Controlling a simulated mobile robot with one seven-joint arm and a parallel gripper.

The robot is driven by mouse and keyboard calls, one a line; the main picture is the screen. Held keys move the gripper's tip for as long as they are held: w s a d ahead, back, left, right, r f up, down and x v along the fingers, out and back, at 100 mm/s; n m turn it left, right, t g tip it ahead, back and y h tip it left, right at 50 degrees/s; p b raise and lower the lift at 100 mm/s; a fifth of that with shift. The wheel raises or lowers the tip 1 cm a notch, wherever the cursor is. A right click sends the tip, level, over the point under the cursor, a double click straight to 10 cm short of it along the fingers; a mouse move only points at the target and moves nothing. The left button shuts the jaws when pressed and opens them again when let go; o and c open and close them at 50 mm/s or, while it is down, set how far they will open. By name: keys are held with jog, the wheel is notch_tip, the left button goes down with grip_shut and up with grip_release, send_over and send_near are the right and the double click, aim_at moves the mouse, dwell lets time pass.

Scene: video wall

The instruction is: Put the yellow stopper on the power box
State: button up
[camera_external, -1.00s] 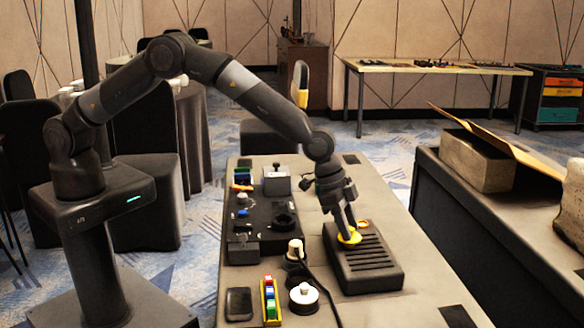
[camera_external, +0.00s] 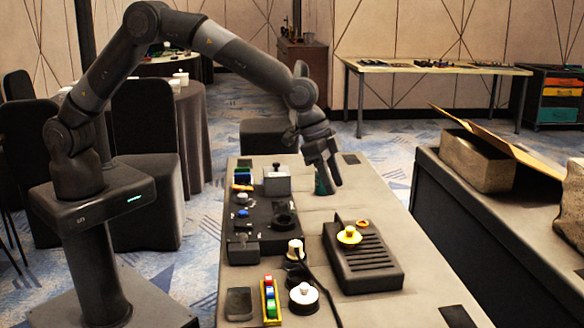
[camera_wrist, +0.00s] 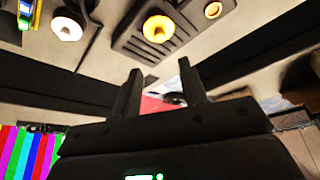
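In the wrist view the stopper (camera_wrist: 157,29) shows on the same box (camera_wrist: 133,37) near the top. My gripper (camera_external: 333,182) is above the table, behind the box in the external view and apart from the stopper. In the wrist view its two fingers (camera_wrist: 160,80) stand wide apart with nothing between them. Whether the stopper is fully seated cannot be told.
A small orange ring (camera_external: 362,223) is on the box's far end. A green object (camera_external: 322,184) is partly hidden by my gripper. A dark panel (camera_external: 265,222) with knobs, a white round knob (camera_external: 303,297) and a cable lie left of the box. Table surface right of the box is clear.

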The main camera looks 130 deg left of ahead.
jog(key=shift+s+d+r, duration=0.1)
jog(key=shift+r, duration=0.15)
jog(key=s+d+r+m, duration=0.1)
jog(key=s+d+r, duration=1.5)
jog(key=d+r, duration=0.3)
jog(key=s+d, duration=0.4)
jog(key=s, duration=0.5)
jog(key=s+d+f+m+t, duration=0.1)
jog(key=s+d, duration=0.3)
jog(key=s, duration=0.5)
jog(key=s+d+h, duration=0.1)
jog(key=s+d, duration=0.3)
jog(key=s, duration=0.5)
jog(key=shift+s+f+m, duration=0.25)
jog(key=shift+s+m, duration=0.05)
jog(key=shift+s, duration=0.05)
